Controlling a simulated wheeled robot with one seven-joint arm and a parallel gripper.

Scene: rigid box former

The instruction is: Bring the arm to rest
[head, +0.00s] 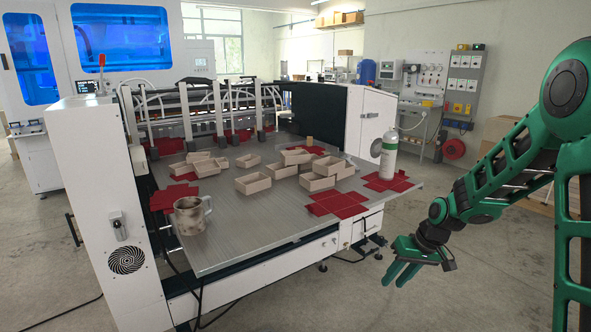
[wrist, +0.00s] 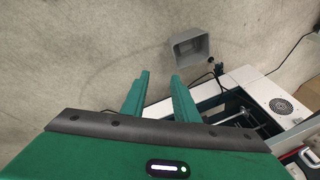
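My arm (head: 500,172) is green and reaches in from the right side of the head view. My gripper (head: 402,272) hangs off the front right of the machine's table, over open floor and apart from the table. In the wrist view my gripper (wrist: 158,90) shows two green fingers with a clear gap between them. Nothing is between the fingers, so it is open and empty.
The steel table (head: 240,235) carries several small open boxes (head: 253,183), red flat blanks (head: 335,204), a mug (head: 190,215) and a white bottle (head: 388,156). A grey bin (wrist: 190,48) stands on the floor. Floor right of the table is clear.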

